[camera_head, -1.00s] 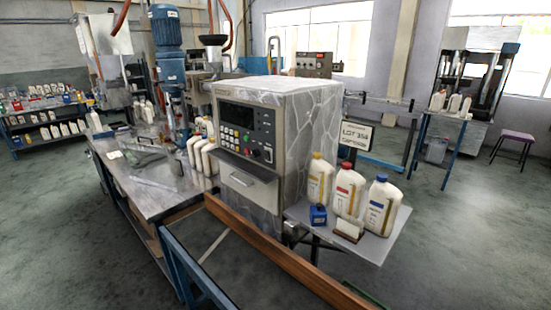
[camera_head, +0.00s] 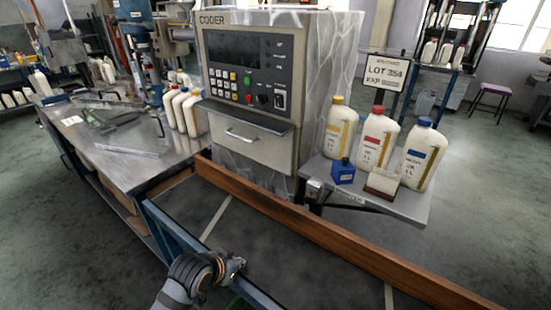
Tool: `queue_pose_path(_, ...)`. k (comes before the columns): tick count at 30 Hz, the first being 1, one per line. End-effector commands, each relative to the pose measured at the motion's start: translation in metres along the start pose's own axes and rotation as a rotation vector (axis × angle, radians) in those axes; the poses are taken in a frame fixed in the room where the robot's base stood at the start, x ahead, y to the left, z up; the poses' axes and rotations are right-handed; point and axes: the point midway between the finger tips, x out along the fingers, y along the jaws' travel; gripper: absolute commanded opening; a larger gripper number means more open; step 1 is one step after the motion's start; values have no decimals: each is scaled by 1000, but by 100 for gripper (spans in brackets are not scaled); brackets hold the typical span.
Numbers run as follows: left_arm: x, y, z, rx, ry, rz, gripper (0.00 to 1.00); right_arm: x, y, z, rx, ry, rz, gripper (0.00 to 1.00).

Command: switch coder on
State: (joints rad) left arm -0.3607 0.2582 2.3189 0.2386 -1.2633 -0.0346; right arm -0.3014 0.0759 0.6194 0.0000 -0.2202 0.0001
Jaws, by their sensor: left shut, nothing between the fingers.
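The coder (camera_head: 312,130) is a grey box-shaped machine with the label CODER at its top left. Its front panel has a dark screen (camera_head: 236,50), a keypad, a green button (camera_head: 248,79), a red button (camera_head: 249,98), a black knob (camera_head: 263,99) and a switch plate (camera_head: 280,97) at the right. The screen is dark. A drawer with a handle (camera_head: 242,136) is below the panel. My left gripper (camera_head: 238,265) is low in the picture, shut and empty, in front of and below the coder, well apart from it. My right gripper is out of view.
A brown wooden rail (camera_head: 300,224) and a blue frame (camera_head: 208,252) run in front of the coder. A side shelf (camera_head: 410,208) holds bottles with yellow, red and blue caps (camera_head: 424,122), a blue block (camera_head: 342,171) and a stamp-like block (camera_head: 381,182). A metal bench (camera_head: 125,165) is at left.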

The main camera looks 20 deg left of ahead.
Motion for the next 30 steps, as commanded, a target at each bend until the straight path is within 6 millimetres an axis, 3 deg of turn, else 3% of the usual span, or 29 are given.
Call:
queue_pose_path(4, 2, -11, -82, 41, 229, 54, 0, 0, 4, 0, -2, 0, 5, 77)
queue_pose_path(7, -10, -23, -151, 61, 422, 93, 0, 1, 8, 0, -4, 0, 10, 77)
queue_pose_path(12, -63, -59, -267, 58, 763, 136, 0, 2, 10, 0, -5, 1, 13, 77)
queue_pose_path(15, -97, -78, -311, 41, 908, 147, 0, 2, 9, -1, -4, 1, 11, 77)
queue_pose_path(18, -122, -92, -337, 27, 1001, 151, 0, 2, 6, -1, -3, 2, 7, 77)
queue_pose_path(21, -135, -99, -349, 18, 1048, 152, 0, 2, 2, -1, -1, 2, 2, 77)
queue_pose_path(30, -138, -101, -351, 14, 1059, 153, 0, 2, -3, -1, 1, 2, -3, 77)
